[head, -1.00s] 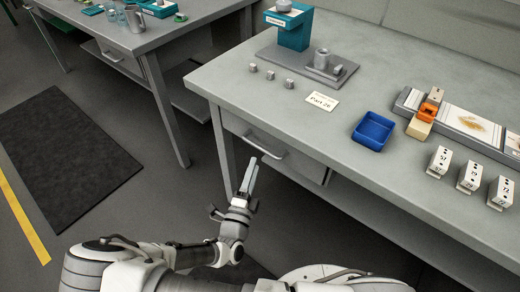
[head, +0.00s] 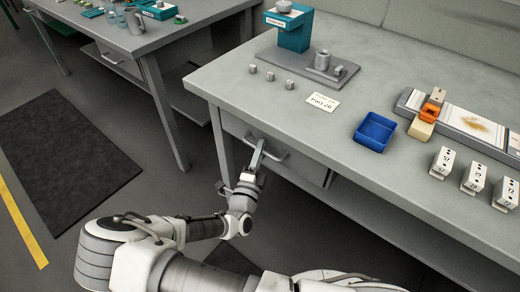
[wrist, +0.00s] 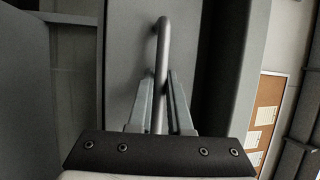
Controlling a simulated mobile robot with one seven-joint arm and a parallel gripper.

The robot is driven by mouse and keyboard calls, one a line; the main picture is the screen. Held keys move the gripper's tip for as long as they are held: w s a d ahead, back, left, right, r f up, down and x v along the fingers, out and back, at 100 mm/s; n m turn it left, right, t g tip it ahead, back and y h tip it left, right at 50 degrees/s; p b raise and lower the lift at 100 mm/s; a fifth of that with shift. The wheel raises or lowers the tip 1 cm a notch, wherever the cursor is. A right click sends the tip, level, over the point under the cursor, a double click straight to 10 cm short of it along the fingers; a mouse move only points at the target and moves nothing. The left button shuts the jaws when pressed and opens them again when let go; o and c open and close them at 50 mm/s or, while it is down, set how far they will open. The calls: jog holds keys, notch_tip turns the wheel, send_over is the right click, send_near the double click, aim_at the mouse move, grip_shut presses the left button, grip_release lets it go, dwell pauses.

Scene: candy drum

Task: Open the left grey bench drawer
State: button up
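The left grey bench drawer (head: 307,168) is set under the near left part of the grey bench and looks shut. Its bar handle (head: 275,154) is on the front. My gripper (head: 257,151) is at the left part of this handle. In the wrist view the handle (wrist: 162,45) runs up between the two fingers of my gripper (wrist: 161,80), one on each side. The fingers look apart, with the bar between them; whether they touch it is hard to tell.
On the bench (head: 226,82) stand a teal machine (head: 290,35), small grey cubes, a label card (head: 322,102), a blue tray (head: 374,131) and several numbered white blocks. A bench leg (head: 222,145) is left of the drawer. The floor in front has free room.

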grip_shut()
dwell(1.0)
jog(key=s+a+p, duration=0.2)
jog(key=s+a, duration=0.6)
jog(key=s, duration=0.3)
jog(key=s+a+p, duration=0.1)
jog(key=s+a, duration=0.8)
jog(key=s, duration=0.2)
jog(key=shift+s+a+p, duration=0.25)
jog(key=shift+a+p, duration=0.05)
jog(key=shift+p, duration=0.05)
jog(key=o, duration=0.6)
grip_release()
